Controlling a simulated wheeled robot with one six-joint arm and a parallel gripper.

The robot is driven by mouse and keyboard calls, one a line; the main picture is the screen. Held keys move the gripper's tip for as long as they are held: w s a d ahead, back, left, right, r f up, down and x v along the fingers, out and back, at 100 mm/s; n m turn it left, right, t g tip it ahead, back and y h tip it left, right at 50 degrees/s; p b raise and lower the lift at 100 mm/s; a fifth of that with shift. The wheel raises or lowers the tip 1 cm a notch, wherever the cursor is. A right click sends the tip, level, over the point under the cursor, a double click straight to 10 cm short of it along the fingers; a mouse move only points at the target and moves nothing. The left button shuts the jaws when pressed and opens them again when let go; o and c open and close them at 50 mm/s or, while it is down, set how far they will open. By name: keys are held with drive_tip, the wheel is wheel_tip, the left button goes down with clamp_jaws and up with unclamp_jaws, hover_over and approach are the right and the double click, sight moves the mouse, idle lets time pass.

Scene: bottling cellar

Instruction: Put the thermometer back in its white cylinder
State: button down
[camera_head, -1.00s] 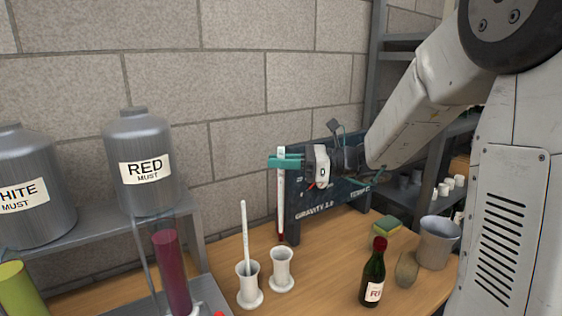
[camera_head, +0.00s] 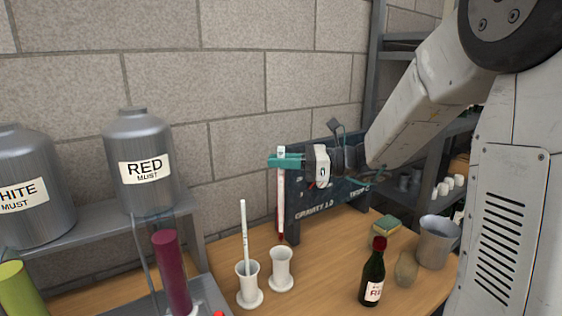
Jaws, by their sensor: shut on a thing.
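My gripper (camera_head: 282,161) is shut on the thermometer (camera_head: 281,200), a thin white stick with a dark red lower end. It hangs upright, its red tip just above the mouth of the right white cylinder (camera_head: 281,271) in this view; I cannot tell if it is exactly over it in depth. The right cylinder shows no stick in it. The left white cylinder (camera_head: 250,291) stands beside it and holds another white stick (camera_head: 245,236), leaning slightly.
A dark rack panel (camera_head: 325,207) stands behind my gripper. A tall dark-red cylinder (camera_head: 172,272) stands left. The wooden table (camera_head: 325,275) is clear between cylinders and bottle.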

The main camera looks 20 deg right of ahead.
sight(281, 204)
drive_tip(key=shift+f, duration=0.1)
drive_tip(key=shift+f, duration=0.8)
idle(0.8)
drive_tip(key=shift+f, duration=1.2)
drive_tip(key=shift+f, duration=1.4)
idle(0.4)
